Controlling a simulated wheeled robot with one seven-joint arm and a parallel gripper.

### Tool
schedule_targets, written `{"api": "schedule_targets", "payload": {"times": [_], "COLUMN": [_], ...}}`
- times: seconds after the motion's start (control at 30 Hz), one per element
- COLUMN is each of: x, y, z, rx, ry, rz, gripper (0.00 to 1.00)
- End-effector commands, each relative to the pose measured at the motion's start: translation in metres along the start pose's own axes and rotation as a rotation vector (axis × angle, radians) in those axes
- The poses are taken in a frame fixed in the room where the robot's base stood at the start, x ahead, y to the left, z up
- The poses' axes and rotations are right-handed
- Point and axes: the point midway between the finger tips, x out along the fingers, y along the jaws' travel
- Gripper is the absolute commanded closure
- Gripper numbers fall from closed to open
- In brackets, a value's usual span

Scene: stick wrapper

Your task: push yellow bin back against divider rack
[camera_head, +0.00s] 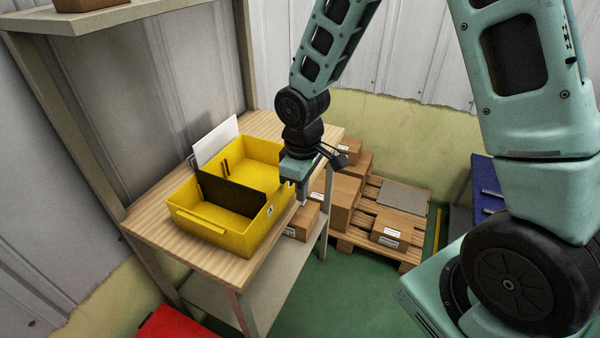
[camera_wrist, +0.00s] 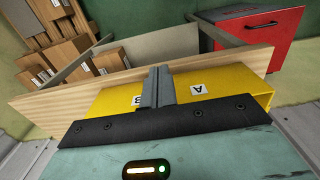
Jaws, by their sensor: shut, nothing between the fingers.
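The yellow bin (camera_head: 215,235) sits on the wooden bench top (camera_head: 150,222). A black panel (camera_head: 232,194) stands across its middle, and thin brown sticks stand in the far part. A white upright panel (camera_head: 215,142) stands behind the bin's far left side; I cannot tell whether it belongs to the divider rack. My gripper (camera_head: 302,196) is shut and empty, pointing down beside the bin's right side. In the wrist view, my gripper (camera_wrist: 157,86) is in front of the yellow side (camera_wrist: 225,82) with lettered labels. Whether the fingers touch it is unclear.
Cardboard boxes (camera_head: 345,195) stand on a wooden pallet (camera_head: 375,235) right of the bench. A shelf post (camera_head: 75,130) rises at the bench's left. A red cabinet (camera_wrist: 255,40) stands on the floor. Bare bench shows at the front left.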

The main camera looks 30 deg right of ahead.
Motion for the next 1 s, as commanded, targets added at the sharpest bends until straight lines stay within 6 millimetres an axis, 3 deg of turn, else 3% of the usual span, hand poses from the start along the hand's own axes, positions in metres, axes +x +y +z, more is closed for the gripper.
{"api": "schedule_targets", "payload": {"times": [0.13,0.4,0.87,1.0], "x": [0.031,0.028,0.029,0.028], "y": [-0.001,0.000,-0.001,0.000], "z": [0.001,-0.034,-0.041,-0.059], "rx": [-0.002,0.000,0.000,-0.001], "ry": [-0.004,0.001,0.001,0.003], "rz": [-0.002,-0.001,-0.001,0.001], "gripper": [1.00,1.00,1.00,1.00]}}
